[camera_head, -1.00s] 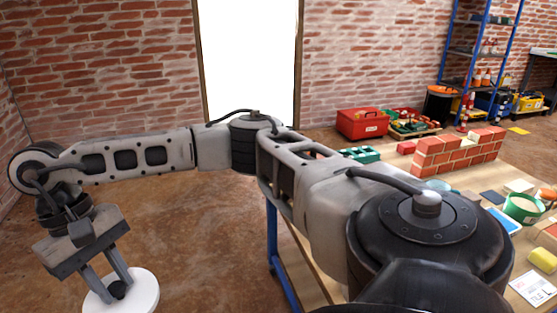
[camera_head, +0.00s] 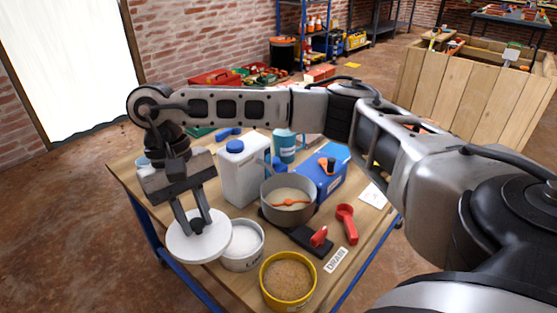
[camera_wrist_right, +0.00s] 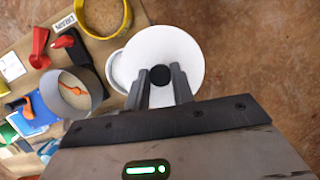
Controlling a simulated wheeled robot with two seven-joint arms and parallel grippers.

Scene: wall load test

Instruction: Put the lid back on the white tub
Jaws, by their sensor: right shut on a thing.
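The round white lid (camera_head: 184,248) with a dark knob is in my right gripper (camera_head: 197,225), whose two fingers are closed on the knob. The white tub (camera_head: 244,263) stands open on the table with white material inside. In the head view the lid is just left of the tub and overlaps its left edge in the picture. In the wrist view the lid (camera_wrist_right: 185,42) covers most of the tub (camera_wrist_right: 117,72), and only a strip of the tub shows. My right gripper (camera_wrist_right: 160,82) also shows there. I cannot tell the height of the lid above the tub.
A yellow tub (camera_head: 288,298) of sandy material stands right of the white tub. A grey pot (camera_head: 288,215), a white jug (camera_head: 240,180), a blue box (camera_head: 325,175) and a red tool (camera_head: 347,224) are close behind. The floor left of the table is clear.

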